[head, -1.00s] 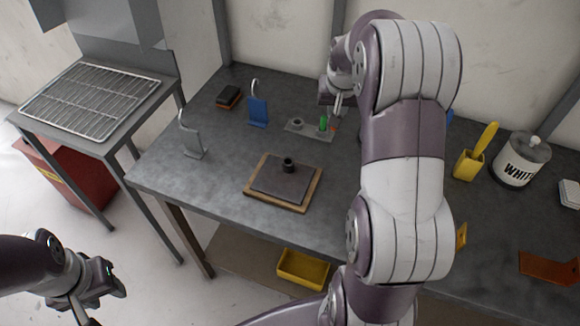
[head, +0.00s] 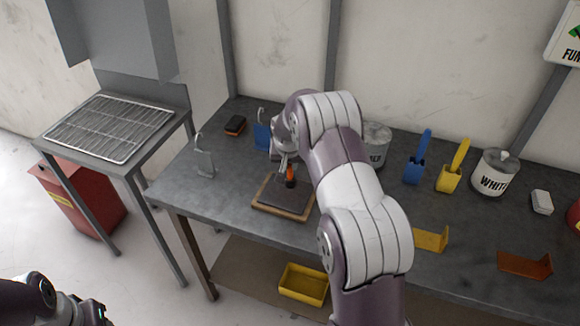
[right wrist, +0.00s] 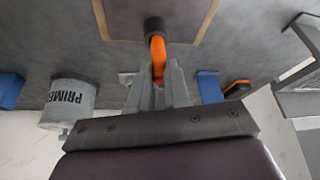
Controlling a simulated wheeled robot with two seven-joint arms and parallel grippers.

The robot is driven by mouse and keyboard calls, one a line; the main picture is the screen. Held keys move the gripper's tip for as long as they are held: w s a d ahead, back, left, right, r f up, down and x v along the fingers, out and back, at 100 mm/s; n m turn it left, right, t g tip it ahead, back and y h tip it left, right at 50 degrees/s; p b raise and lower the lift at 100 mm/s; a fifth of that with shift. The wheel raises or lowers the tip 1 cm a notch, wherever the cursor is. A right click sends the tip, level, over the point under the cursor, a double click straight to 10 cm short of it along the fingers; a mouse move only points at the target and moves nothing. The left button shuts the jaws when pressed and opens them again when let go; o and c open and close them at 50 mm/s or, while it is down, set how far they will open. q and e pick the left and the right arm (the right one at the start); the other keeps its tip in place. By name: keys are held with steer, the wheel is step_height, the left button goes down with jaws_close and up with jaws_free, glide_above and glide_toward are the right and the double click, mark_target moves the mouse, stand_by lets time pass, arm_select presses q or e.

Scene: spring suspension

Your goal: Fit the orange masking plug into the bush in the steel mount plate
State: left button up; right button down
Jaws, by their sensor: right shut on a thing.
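The orange masking plug (head: 290,172) is held in my right gripper (head: 284,160), which is shut on it above the steel mount plate (head: 272,199). In the right wrist view the plug (right wrist: 157,55) extends from between the fingers (right wrist: 157,88) towards the dark bush (right wrist: 154,25). The plug's tip is at or just over the bush; I cannot tell whether it has entered. In the head view the bush (head: 291,184) stands on the plate directly under the plug. My left gripper (head: 92,312) is at the bottom left, off the bench, its fingers cut off by the frame edge.
The plate lies on a wooden board (head: 284,213). Grey (head: 204,160) and blue (head: 262,136) hooked brackets stand behind left. A primer can (head: 377,143), blue (head: 414,171) and yellow (head: 452,178) brush holders and a white can (head: 494,172) stand to the right. The bench's left front is clear.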

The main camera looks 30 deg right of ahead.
mark_target(290, 169)
steer(key=f, duration=0.2)
steer(key=shift+w+d+f, duration=0.15)
steer(key=shift+d+f, duration=0.05)
steer(key=shift+f, duration=0.15)
steer(key=shift+w+f, duration=0.1)
steer(key=shift+f, duration=0.05)
steer(key=shift+a, duration=0.1)
steer(key=shift+s, duration=0.2)
steer(key=c, duration=1.4)
jaws_free()
steer(key=o, duration=0.3)
steer(key=shift+w+f, duration=0.1)
